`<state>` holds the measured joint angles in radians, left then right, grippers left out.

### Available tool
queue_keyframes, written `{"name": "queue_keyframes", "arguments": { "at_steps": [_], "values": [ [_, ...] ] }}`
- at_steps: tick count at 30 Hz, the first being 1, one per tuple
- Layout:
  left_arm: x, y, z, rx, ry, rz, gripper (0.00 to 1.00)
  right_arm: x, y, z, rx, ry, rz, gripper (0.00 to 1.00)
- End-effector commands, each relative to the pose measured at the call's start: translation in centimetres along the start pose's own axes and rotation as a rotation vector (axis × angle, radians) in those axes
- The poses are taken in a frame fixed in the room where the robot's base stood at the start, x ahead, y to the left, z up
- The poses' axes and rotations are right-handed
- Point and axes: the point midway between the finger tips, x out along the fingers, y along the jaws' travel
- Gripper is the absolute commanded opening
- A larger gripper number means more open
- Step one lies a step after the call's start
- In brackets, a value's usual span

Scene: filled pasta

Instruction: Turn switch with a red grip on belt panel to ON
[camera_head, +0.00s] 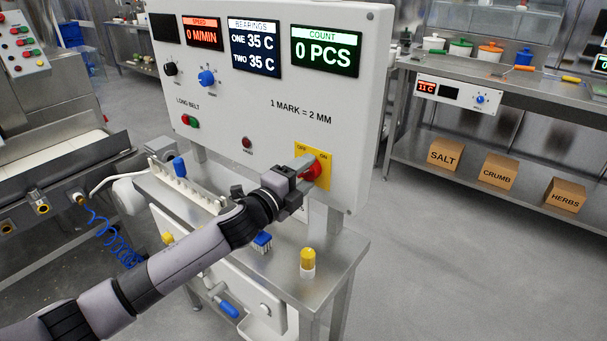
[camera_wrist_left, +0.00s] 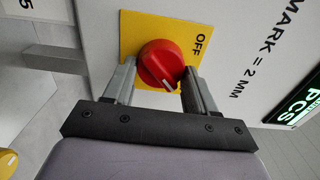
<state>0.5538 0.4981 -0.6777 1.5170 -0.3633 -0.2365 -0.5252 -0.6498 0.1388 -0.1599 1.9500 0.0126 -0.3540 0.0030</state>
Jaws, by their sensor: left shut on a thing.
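The switch with a red grip (camera_head: 313,170) sits on a yellow plate (camera_head: 323,160) at the lower right of the belt panel (camera_head: 270,120). OFF is printed at the plate's upper left, ON at its upper right. My left gripper (camera_head: 304,172) is at the switch, shut on the red grip. In the left wrist view the fingers (camera_wrist_left: 158,88) stand on either side of the red grip (camera_wrist_left: 158,60). Its white mark shows at the grip's lower right edge, turned away from the word OFF. The word ON is hidden there. My right gripper is not in view.
The panel's displays read speed 0 and count 0. A blue knob (camera_head: 206,77), a black knob (camera_head: 170,69) and red and green buttons (camera_head: 189,121) are on the panel. Open floor lies to the right.

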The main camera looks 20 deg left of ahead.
Motion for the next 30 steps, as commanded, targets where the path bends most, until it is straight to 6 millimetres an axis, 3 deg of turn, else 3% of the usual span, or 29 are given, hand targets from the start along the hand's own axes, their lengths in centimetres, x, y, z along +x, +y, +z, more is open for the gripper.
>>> {"name": "queue_keyframes", "arguments": {
  "at_steps": [6,7,9,20,30],
  "values": [
    [0.0,0.0,0.0,0.005,0.0,0.0,0.26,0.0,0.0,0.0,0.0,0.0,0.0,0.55],
    [0.0,0.0,0.0,0.006,0.0,0.0,0.66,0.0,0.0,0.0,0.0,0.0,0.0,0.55],
    [0.0,0.0,0.0,0.005,0.0,0.0,0.8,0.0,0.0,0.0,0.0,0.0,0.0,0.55],
    [-0.4,0.0,0.0,0.002,0.0,0.0,0.8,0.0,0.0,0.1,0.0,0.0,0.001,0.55],
    [-4.3,0.2,0.0,0.003,0.0,0.001,0.8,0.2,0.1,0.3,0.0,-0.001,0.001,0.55]
  ]
}}
